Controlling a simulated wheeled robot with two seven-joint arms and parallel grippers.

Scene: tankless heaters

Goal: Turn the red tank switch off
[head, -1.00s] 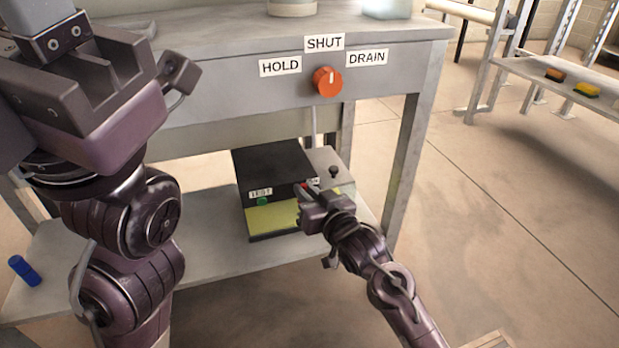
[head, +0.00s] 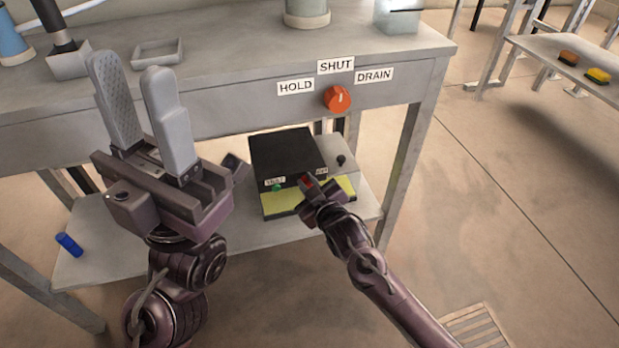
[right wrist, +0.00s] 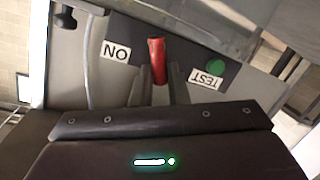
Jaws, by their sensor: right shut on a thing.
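The red tank switch (right wrist: 157,50) is a red lever on the dark front panel of a box (head: 283,152) on the lower shelf. It stands between an ON label (right wrist: 116,52) and a TEST label (right wrist: 207,80) in the right wrist view. In the head view only a bit of red (head: 307,181) shows at the fingers. My right gripper (right wrist: 158,72) is shut on the lever, one finger on each side. In the head view my right gripper (head: 311,186) hides most of the switch. My left gripper (head: 131,72) is open and empty, raised at the left.
A green button (right wrist: 217,68) is beside the TEST label. An orange knob (head: 337,98) sits on the bench front below HOLD, SHUT and DRAIN labels. A blue cylinder (head: 69,245) lies on the shelf (head: 110,265) at left. The floor at right is mostly clear.

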